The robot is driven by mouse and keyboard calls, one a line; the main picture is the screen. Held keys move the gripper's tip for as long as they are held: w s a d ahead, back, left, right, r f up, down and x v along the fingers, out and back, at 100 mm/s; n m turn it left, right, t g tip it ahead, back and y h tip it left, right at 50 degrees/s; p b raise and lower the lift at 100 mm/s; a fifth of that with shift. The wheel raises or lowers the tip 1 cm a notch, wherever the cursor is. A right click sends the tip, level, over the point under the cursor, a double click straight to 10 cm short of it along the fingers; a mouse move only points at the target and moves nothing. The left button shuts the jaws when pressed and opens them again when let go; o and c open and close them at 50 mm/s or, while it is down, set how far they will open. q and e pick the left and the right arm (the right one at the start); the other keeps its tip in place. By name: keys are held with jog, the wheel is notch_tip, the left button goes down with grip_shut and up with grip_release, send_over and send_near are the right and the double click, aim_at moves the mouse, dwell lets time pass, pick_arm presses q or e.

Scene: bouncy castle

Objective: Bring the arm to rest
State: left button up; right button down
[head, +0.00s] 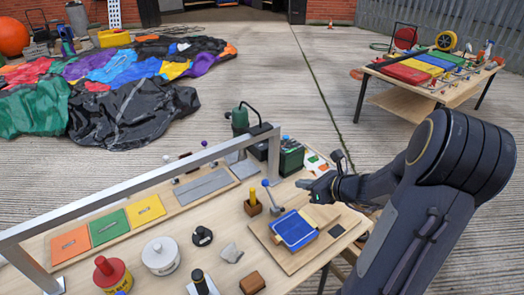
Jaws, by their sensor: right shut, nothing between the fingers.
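My right arm comes in from the right side of the head view. Its gripper (308,185) points left above the right part of the workbench (190,232). The gripper is shut and holds nothing that I can see. It is above and behind a blue pad (296,230) on a wooden board (262,238), apart from it. My left arm and gripper are not in view.
A metal frame (150,178) spans the bench. A second table (430,90) is at the back right. Concrete floor lies between.

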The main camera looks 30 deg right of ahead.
jog(key=s+a+r+n+g+y, duration=0.2)
jog(key=s+a+r+n, duration=0.15)
jog(key=a+n, duration=0.55)
jog(key=s+a+r+n+g+y, duration=0.2)
jog(key=s+a+r+n+y, duration=0.15)
jog(key=a+n, duration=0.55)
jog(key=s+a+n+g+h, duration=0.2)
jog(key=s+a+n+h, duration=0.2)
jog(key=s+n, duration=0.7)
jog(key=f+n, duration=0.1)
jog(key=n, duration=0.2)
jog(key=shift+a+n, duration=0.3)
jog(key=shift+n, duration=0.1)
jog(key=shift+h, duration=0.25)
